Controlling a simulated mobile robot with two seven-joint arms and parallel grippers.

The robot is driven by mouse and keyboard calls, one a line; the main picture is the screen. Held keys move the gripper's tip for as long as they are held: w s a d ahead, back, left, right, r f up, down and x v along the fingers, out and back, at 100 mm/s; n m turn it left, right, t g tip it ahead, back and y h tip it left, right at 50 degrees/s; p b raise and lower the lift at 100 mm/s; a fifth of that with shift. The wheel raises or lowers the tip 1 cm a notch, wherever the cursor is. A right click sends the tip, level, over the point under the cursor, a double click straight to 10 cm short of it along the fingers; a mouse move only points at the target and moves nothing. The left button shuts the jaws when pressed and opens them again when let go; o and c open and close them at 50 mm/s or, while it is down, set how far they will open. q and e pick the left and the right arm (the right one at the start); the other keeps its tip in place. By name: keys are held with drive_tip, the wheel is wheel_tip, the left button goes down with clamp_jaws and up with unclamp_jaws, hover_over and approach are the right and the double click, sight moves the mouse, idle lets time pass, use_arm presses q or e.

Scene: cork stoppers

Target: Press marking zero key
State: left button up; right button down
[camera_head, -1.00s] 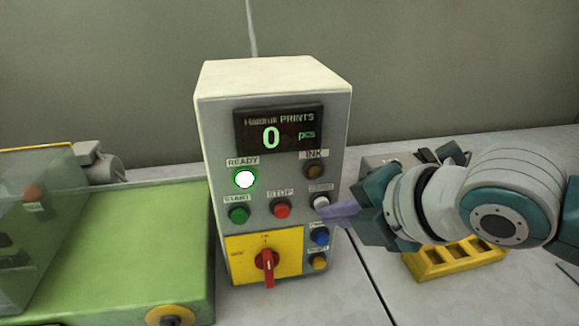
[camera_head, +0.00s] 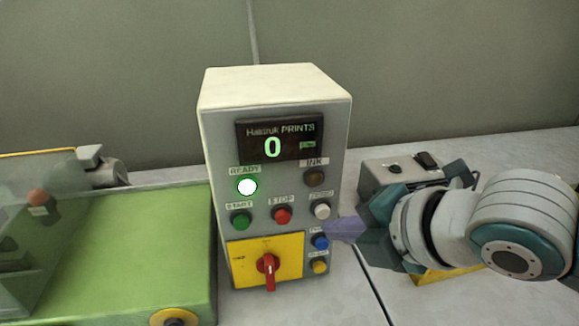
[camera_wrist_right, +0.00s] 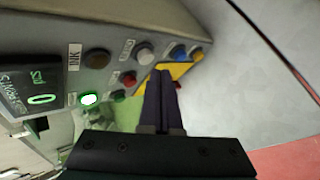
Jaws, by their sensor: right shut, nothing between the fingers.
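The marking control box (camera_head: 275,85) faces me, its display (camera_head: 279,139) showing a green 0 under PRINTS. The white key (camera_head: 322,211) sits at the right of the START and STOP row; its small label is blurred, but its place and colour fit the zero key. It also shows in the right wrist view (camera_wrist_right: 144,53). My right gripper (camera_head: 328,230) is shut and empty, its fingertips just below and right of the white key in the head view. In the right wrist view the closed fingers (camera_wrist_right: 160,74) point toward the panel near that key; contact cannot be told. My left gripper is out of view.
Close by are the red STOP button (camera_head: 282,215), green START button (camera_head: 240,221), blue button (camera_head: 320,242) and yellow button (camera_head: 319,266). A red rotary switch (camera_head: 268,265) is on a yellow plate. A green machine (camera_head: 110,250) stands left, a grey box (camera_head: 390,180) right.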

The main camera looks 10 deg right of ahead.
drive_tip(key=s+p, duration=0.3)
drive_tip(key=s, duration=0.2)
drive_tip(key=shift+d, duration=0.1)
idle(0.7)
